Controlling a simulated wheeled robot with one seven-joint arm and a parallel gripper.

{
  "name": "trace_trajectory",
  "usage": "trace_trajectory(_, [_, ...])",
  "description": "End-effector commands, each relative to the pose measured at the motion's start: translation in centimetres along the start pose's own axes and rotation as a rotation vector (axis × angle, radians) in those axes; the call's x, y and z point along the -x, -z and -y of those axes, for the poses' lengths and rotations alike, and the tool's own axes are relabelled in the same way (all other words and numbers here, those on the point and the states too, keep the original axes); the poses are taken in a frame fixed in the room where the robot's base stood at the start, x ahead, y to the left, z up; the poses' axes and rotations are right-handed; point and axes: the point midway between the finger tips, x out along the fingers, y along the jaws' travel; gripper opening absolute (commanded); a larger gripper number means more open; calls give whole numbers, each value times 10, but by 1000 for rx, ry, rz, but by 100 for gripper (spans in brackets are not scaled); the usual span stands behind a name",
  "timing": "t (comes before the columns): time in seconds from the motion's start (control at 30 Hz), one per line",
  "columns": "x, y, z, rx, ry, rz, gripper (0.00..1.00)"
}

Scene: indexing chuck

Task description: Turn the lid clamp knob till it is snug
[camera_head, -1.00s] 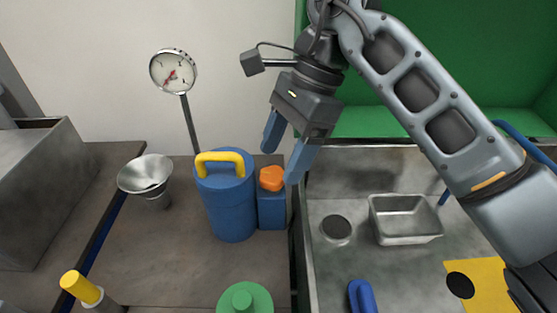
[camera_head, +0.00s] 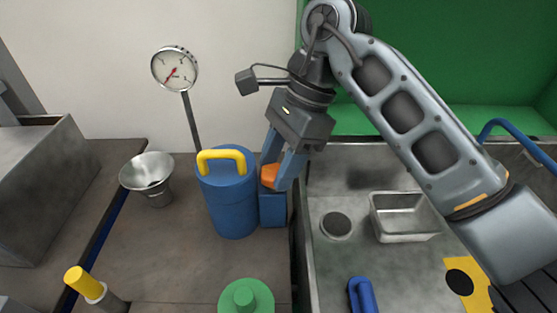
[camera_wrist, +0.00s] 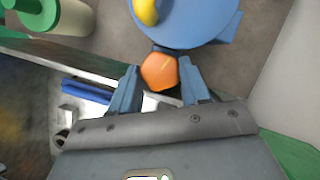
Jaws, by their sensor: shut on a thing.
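The orange lid clamp knob (camera_head: 269,177) sits on top of a blue block (camera_head: 272,209) beside the blue canister (camera_head: 230,203), whose lid has a yellow handle (camera_head: 221,157). My gripper (camera_head: 279,172) reaches down from above and is shut on the knob, with one blue finger on each side. In the wrist view the orange knob (camera_wrist: 160,71) shows between the fingertips, next to the blue canister (camera_wrist: 195,18). The block under the knob is mostly hidden in the wrist view.
A dial gauge (camera_head: 175,69) stands on a post behind the canister. A metal funnel cup (camera_head: 148,171) is to the left, and a green-lidded jar (camera_head: 245,298) is in front. A metal tray (camera_head: 405,217) lies on the right in the steel basin.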

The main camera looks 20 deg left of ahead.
Motion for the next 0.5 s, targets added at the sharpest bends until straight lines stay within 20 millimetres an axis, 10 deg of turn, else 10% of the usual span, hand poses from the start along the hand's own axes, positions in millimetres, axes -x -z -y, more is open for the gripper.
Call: trace_trajectory(0.5, [-1, 1, -1, -67, 28, -2, 16])
